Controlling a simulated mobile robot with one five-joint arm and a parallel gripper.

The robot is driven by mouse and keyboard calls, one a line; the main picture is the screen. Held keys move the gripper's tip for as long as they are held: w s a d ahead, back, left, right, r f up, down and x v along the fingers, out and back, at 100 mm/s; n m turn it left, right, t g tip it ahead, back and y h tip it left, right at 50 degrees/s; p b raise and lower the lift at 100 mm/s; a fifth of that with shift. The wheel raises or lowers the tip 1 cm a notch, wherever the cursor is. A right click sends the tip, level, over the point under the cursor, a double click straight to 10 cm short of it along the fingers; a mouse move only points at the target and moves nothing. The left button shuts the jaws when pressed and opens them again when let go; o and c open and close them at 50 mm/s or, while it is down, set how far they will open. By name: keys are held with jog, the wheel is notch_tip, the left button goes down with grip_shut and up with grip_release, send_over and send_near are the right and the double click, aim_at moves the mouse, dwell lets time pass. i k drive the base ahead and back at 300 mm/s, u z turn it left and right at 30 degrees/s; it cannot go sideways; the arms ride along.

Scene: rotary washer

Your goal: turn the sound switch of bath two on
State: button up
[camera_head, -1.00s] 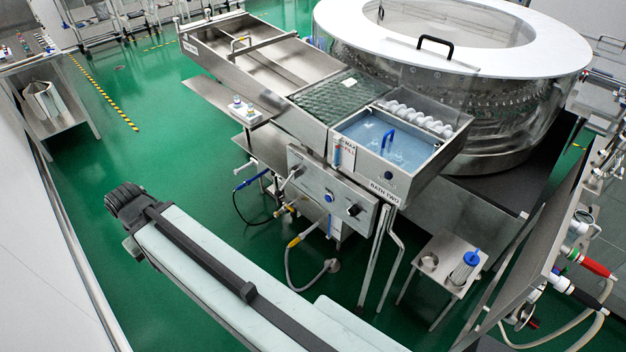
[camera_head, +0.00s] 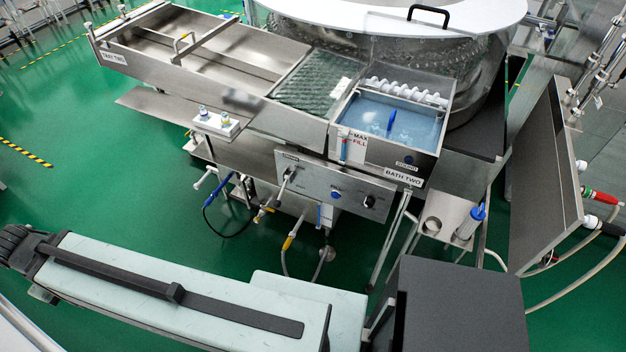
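Bath two (camera_head: 402,176) is an open steel tank of blue water with a "BATH TWO" label on its front. The control panel (camera_head: 318,186) below carries a lever (camera_head: 290,172), a blue button (camera_head: 336,195) and a black knob (camera_head: 369,201). The panel's labels are too small to read, so I cannot tell which control is the sound switch or its state. My pale arm lies across the lower left, apart from the panel. My gripper's fingers do not show.
A steel side shelf (camera_head: 435,222) with a blue-topped cylinder (camera_head: 470,222) stands right of the panel. A dark-faced cabinet panel (camera_head: 545,180) with hoses stands further right. Hoses and valves hang below the control panel. Green floor (camera_head: 90,200) is clear at left.

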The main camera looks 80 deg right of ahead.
aim_at(369, 202)
jog(key=z, duration=2.65)
